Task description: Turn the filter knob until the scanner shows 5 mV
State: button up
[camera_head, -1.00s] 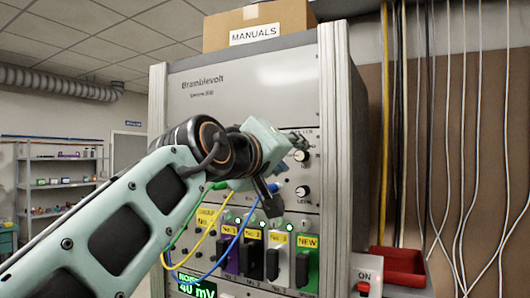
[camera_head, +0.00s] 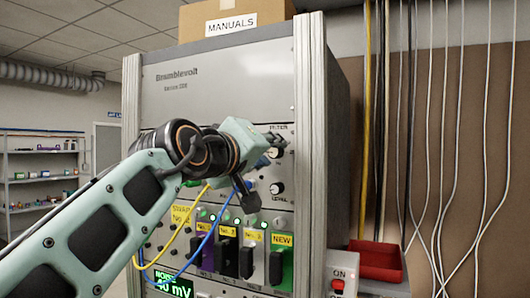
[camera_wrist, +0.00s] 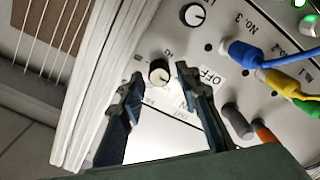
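The filter knob (camera_head: 276,152) is a small dark knob under the FILTER label on the rack's upper right. In the wrist view the filter knob (camera_wrist: 159,72) has a pale face with a pointer mark and sits beyond and between my fingertips. My gripper (camera_wrist: 158,87) is open, with visible room on both sides of the knob; I see no contact. In the head view my gripper (camera_head: 272,140) is beside the knob and partly covers the panel. The scanner display (camera_head: 175,287) shows green NOISE text ending in "0 mV"; its first digit is unclear.
The level knob (camera_head: 277,188) is just below. Blue, yellow and green cables (camera_wrist: 262,62) plug in near my gripper. Colored modules (camera_head: 247,262) line the lower panel. An ON switch box (camera_head: 339,285) and red tray (camera_head: 382,262) are at right. Hanging cables (camera_head: 410,120) line the wall.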

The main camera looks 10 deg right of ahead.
grip_shut()
jog(key=shift+f+m+b, duration=0.1)
jog(key=shift+m+b, duration=0.2)
jog(key=m+b, duration=0.2)
jog(key=m, duration=0.1)
jog(key=shift+b, duration=0.35)
jog(key=m+b, duration=0.2)
jog(key=m, duration=0.3)
jog(key=shift+d+m, duration=0.1)
jog(key=shift+m, duration=0.2)
jog(key=shift+o, duration=1.5)
grip_release()
